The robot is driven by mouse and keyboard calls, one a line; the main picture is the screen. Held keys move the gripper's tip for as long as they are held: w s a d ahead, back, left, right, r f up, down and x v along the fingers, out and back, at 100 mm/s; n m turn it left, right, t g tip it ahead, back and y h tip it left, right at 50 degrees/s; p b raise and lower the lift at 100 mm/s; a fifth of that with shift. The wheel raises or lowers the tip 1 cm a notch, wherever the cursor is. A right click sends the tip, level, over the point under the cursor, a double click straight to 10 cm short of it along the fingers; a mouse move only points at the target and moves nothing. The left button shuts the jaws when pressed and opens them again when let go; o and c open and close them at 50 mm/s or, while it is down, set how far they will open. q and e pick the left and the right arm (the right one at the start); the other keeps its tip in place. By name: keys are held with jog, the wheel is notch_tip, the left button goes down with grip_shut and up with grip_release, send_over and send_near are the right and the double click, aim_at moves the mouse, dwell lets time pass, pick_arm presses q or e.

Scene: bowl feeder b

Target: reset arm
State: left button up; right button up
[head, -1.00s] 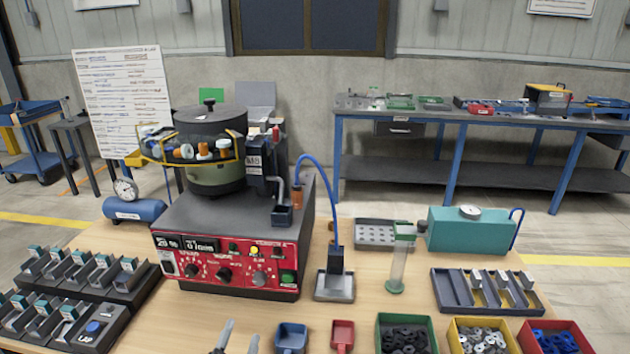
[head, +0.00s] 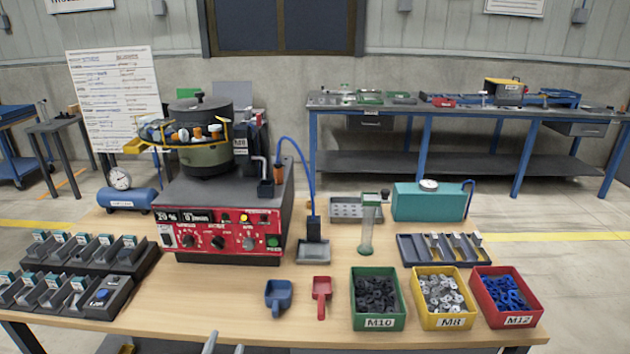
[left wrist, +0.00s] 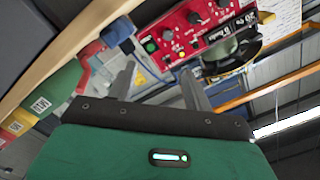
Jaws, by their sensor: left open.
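My left gripper (head: 224,343) shows only its two grey fingertips at the bottom edge of the head view, in front of the table's front edge. They stand apart with nothing between them. In the left wrist view the left gripper (left wrist: 160,88) has its fingers spread and empty, pointing towards the red control panel (left wrist: 187,30) of the bowl feeder. The bowl feeder (head: 215,215) stands on the table at the left of centre in the head view. My right gripper is not in either view.
A blue scoop (head: 279,294) and a red scoop (head: 321,293) lie near the front edge. Green (head: 379,322), yellow (head: 444,321) and red (head: 510,319) bins of small parts stand at the right. Black racks (head: 120,290) fill the left. Bare wood (head: 215,295) lies before the feeder.

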pick_arm(q)
jog(key=s+d+f+n+g+p, duration=0.15)
jog(key=s+f+g, duration=0.3)
jog(key=f, duration=1.25)
jog(key=s+a+f+n+g+p, duration=0.15)
jog(key=s+f+g, duration=0.35)
jog(key=f, duration=1.1)
jog(key=s+a+f+n+g+p, duration=0.1)
jog(key=s+a+f+g, duration=0.1)
jog(key=s+f, duration=0.4)
jog(key=s+a+f+n+g+p, duration=0.1)
jog(key=s+a+f+g, duration=0.2)
jog(key=s, duration=1.4)
jog(key=s+a+f+n+g+p, duration=0.1)
jog(key=s+a+f+g, duration=0.1)
jog(key=s+f, duration=0.8)
jog(key=shift+s+a+p, duration=0.15)
jog(key=shift+s+p, duration=0.2)
jog(key=shift+s, duration=0.7)
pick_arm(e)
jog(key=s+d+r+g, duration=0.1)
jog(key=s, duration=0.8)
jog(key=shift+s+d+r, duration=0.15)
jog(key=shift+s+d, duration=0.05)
